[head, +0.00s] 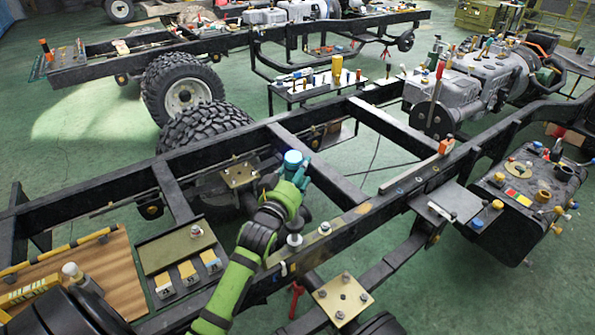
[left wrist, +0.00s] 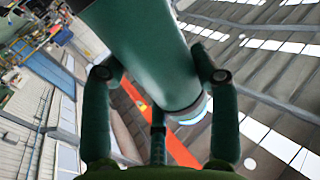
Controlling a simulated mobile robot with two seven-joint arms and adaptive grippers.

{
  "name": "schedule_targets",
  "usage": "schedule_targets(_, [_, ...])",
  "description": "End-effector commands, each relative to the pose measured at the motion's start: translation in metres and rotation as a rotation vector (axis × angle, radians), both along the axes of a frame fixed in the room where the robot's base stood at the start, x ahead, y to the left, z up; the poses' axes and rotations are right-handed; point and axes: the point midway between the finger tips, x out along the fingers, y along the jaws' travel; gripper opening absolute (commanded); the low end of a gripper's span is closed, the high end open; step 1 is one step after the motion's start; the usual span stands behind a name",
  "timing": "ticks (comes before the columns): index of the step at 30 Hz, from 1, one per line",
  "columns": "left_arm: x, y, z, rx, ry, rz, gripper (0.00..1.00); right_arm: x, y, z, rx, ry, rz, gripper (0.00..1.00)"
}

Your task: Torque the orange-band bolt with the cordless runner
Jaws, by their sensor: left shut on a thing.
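My left gripper (head: 298,176), on the green arm, is over the near chassis frame (head: 345,222). It is shut on a teal tool with a pale blue round end (head: 292,159), which looks like the cordless runner. Bolts stand on a tan plate (head: 342,297) at the near rail and on another tan plate (head: 240,175) left of the gripper. I cannot make out an orange band on any of them. My right gripper is not in view.
A tray with yellow-fronted bins (head: 188,272) and a wooden board (head: 110,262) are at the lower left. A grey engine (head: 462,88) and a black tank (head: 522,205) are on the right. A small tool table (head: 312,90) stands behind the frame. Green floor shows between.

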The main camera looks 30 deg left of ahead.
Motion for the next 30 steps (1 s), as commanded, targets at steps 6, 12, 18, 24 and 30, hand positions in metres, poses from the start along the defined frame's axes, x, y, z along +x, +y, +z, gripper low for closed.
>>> schedule_targets(6, [-0.0006,-0.0009,-0.0070,-0.009,0.014,-0.001,0.02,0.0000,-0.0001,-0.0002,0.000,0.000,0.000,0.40])
schedule_targets(12, [-0.0006,-0.0010,-0.0070,-0.009,0.014,-0.001,0.02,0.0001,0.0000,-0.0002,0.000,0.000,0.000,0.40])
schedule_targets(18, [-0.0006,-0.0012,-0.0061,-0.010,0.014,-0.001,0.02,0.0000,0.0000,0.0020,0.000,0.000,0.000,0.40])
schedule_targets(24, [-0.0006,-0.0013,-0.0053,-0.011,0.014,-0.001,0.02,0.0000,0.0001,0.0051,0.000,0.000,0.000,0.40])
schedule_targets(30, [-0.0007,-0.0013,-0.0059,-0.011,0.013,-0.001,0.02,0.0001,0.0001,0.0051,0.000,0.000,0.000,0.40])
